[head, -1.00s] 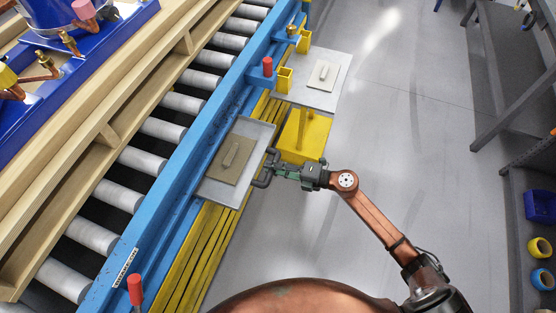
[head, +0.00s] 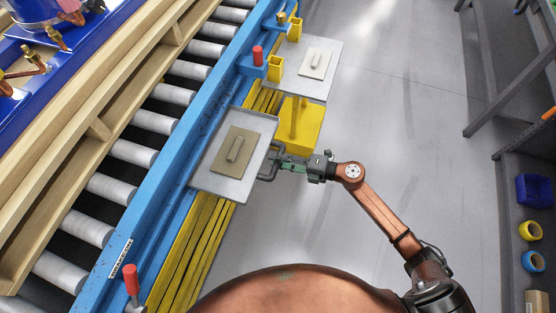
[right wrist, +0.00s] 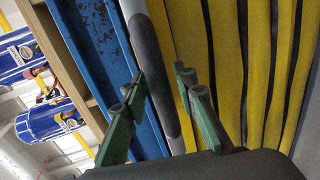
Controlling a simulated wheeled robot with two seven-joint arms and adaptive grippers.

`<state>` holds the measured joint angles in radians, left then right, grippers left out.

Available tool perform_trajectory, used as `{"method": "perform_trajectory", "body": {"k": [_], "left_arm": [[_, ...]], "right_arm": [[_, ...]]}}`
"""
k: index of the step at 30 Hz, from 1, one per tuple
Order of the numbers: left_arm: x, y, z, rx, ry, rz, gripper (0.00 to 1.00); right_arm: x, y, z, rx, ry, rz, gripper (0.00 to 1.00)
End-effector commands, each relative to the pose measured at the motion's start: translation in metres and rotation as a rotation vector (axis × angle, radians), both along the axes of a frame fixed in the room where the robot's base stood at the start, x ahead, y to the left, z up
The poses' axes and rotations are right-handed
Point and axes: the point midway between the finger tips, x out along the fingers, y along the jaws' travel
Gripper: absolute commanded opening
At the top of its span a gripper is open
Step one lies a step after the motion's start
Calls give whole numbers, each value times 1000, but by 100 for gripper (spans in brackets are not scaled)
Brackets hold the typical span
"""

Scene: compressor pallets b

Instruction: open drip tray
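The drip tray (head: 211,185) is a flat grey tray with a beige pad and a raised grip in its middle. It juts out from the blue conveyor frame, over the yellow slats. A dark handle (head: 270,162) is on its right edge. My right gripper (head: 277,163) reaches it from the right. In the right wrist view my right gripper's green fingers (right wrist: 160,82) stand on both sides of a dark, rounded bar (right wrist: 167,75), which looks like the handle. Exact finger contact is hard to see. My left gripper is not in view.
A second grey tray (head: 328,78) juts out further back, near a yellow block with a post (head: 305,130). The blue conveyor frame (head: 150,205) with red-capped posts runs along the left. Grey floor (head: 400,110) is open to the right; a dark rack (head: 510,80) stands beyond.

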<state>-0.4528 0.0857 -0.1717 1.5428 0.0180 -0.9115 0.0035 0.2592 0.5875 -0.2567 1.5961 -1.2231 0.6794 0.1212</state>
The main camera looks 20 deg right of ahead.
Motion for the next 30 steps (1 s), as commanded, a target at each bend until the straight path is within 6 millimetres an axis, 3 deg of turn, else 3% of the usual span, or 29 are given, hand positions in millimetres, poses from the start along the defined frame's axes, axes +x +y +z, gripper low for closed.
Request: {"method": "perform_trajectory", "body": {"k": [14,30], "left_arm": [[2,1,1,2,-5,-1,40],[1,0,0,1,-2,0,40]], "right_arm": [[-5,-7,1,1,1,0,33],[-58,-86,22,0,2,0,33]]}}
